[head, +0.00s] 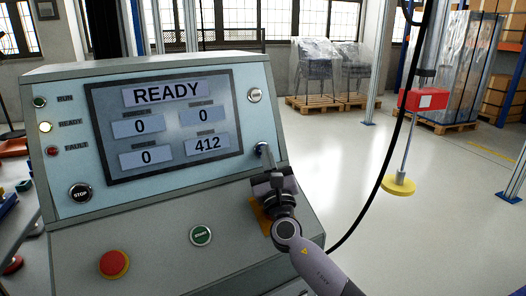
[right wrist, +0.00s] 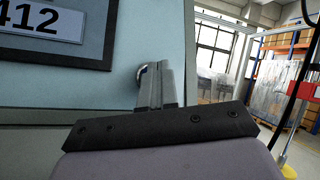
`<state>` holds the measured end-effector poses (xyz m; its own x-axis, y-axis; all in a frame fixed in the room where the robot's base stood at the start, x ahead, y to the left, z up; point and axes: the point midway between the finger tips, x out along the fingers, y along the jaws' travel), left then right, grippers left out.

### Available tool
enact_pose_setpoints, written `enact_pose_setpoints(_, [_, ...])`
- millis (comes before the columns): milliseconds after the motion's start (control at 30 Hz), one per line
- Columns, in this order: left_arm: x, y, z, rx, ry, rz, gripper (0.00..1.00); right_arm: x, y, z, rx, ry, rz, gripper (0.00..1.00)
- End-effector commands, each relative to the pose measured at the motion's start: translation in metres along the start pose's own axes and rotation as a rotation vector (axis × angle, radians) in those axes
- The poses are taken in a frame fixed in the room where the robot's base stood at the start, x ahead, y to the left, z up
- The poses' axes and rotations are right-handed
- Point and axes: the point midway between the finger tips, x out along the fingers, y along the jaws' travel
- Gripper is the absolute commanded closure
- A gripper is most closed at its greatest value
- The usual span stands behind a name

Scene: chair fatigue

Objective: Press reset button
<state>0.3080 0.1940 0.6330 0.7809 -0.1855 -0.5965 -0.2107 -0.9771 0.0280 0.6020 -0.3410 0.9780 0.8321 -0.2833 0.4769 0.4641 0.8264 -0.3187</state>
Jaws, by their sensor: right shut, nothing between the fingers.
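The control panel (head: 160,185) has a screen (head: 168,120) reading READY, with 0, 0, 0 and 412 below. A blue button (head: 257,150) in a metal ring sits right of the screen's lower corner; I take it as the reset button, though I cannot read its label. My right gripper (head: 265,150) is shut and empty, its fingertips right at this button and partly covering it. In the right wrist view, the fingertips (right wrist: 163,68) overlap the button's ring (right wrist: 141,73); I cannot tell whether they touch it. My left gripper is not in view.
A pale button (head: 255,95) is above the blue one. A black cable (head: 398,150) hangs at right, near a red box (head: 423,99) on a stand.

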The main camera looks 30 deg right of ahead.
Motion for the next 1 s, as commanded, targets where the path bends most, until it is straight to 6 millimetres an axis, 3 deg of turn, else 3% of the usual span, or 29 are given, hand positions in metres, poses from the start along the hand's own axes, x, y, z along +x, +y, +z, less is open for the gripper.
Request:
enact_pose_setpoints(767, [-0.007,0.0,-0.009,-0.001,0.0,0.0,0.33,-0.009,-0.008,0.009,0.0,-0.002,-0.001,1.0])
enact_pose_setpoints(1000, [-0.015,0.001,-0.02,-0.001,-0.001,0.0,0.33,-0.02,-0.018,0.021,-0.001,-0.002,-0.001,1.0])
